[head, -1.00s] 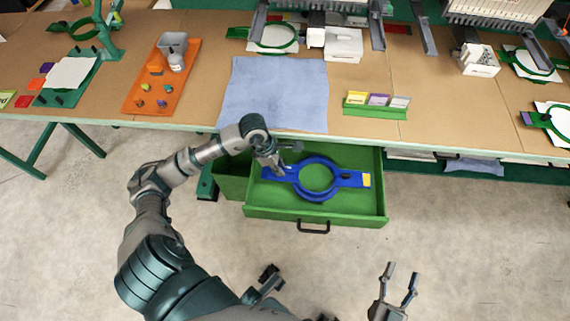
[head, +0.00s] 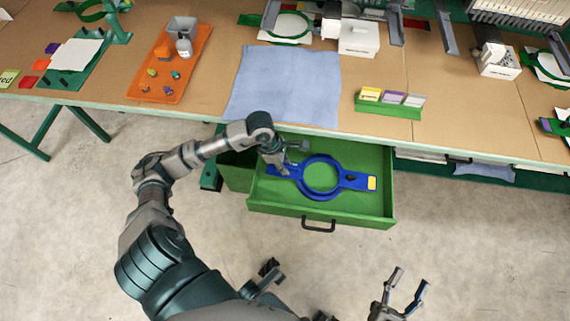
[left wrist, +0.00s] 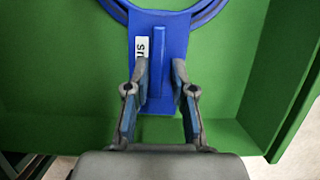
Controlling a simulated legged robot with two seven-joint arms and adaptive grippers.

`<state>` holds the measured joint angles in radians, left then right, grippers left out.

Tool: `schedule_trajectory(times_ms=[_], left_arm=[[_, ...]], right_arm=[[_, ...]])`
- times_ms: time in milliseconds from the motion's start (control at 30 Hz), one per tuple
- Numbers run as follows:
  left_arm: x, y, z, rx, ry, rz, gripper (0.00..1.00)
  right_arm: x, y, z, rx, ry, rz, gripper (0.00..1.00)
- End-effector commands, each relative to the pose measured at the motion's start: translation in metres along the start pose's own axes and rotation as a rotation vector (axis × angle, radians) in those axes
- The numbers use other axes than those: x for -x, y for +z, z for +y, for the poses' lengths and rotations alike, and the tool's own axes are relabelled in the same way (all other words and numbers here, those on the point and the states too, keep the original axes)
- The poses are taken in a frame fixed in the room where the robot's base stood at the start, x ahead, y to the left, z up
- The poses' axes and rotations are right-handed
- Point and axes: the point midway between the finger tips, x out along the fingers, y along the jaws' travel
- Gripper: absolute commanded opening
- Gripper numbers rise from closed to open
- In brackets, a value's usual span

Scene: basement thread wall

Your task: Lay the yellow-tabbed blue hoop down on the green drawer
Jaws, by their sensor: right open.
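The blue hoop (head: 321,194) with a yellow tab (head: 372,184) lies inside the open green drawer (head: 318,214), its yellow-tabbed end to the right. My left gripper (head: 285,158) is at the hoop's left end. In the left wrist view, my left gripper (left wrist: 157,92) is open, its fingers on either side of the raised rib on the blue end plate (left wrist: 158,60), with gaps between rib and fingers. A white label with partly hidden letters shows beside the rib. My right gripper (head: 405,290) is open and empty, over the floor below the drawer.
The workbench (head: 210,100) stands above the drawer, with a blue-grey cloth (head: 287,85), an orange tray (head: 167,68) and a green card holder (head: 389,106) on it. The drawer's black handle (head: 318,227) faces me. The floor in front is clear.

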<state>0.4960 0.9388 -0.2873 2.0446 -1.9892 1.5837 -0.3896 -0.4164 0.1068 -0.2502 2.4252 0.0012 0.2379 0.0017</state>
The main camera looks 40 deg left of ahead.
Motion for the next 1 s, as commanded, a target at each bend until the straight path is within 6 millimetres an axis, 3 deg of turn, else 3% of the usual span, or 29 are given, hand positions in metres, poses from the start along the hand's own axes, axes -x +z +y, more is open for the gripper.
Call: schedule_trajectory(times_ms=[433,800,1000], left_arm=[[0.008,0.000,0.001,-0.001,0.002,-0.001,0.43],[0.085,0.004,-0.001,-0.004,0.006,0.001,0.43],[0.112,0.007,-0.003,-0.004,0.005,0.004,0.43]], right_arm=[[0.000,0.000,-0.001,0.003,-0.001,-0.001,0.54],[0.000,0.000,0.000,0.001,0.000,-0.001,0.54],[0.001,0.001,0.002,-0.001,0.000,-0.001,0.54]])
